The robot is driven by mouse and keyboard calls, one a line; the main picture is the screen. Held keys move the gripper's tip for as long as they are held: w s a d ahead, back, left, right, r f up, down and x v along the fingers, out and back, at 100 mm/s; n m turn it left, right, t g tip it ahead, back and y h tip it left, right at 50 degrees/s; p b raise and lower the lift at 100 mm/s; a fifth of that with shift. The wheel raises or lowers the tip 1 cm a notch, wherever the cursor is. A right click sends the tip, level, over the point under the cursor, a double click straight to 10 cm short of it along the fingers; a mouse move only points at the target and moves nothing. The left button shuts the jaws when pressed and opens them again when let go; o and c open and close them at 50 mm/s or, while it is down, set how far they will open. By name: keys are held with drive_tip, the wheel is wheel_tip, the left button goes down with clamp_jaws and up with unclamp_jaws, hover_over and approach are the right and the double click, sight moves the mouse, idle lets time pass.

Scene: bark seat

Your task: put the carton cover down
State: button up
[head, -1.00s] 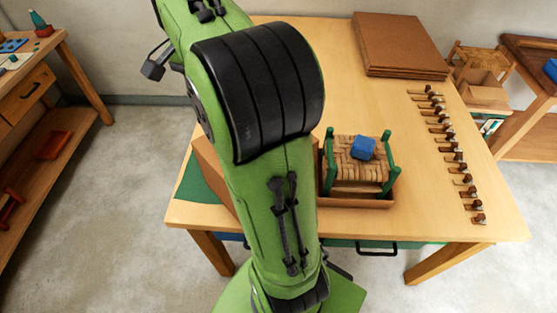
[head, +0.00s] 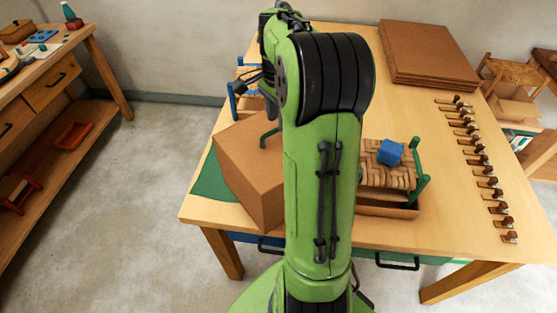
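Right of my arm, a woven seat with green posts (head: 420,178) sits in a brown tray (head: 390,210), a blue block (head: 390,152) on it. Blue bars (head: 232,103) stand near my gripper. Brown sheets (head: 425,50) and a row of tools (head: 482,160) lie at the right.

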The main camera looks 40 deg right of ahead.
wheel_tip(320, 180, down, 5)
drive_tip(key=shift+r, duration=0.3)
clamp_jaws()
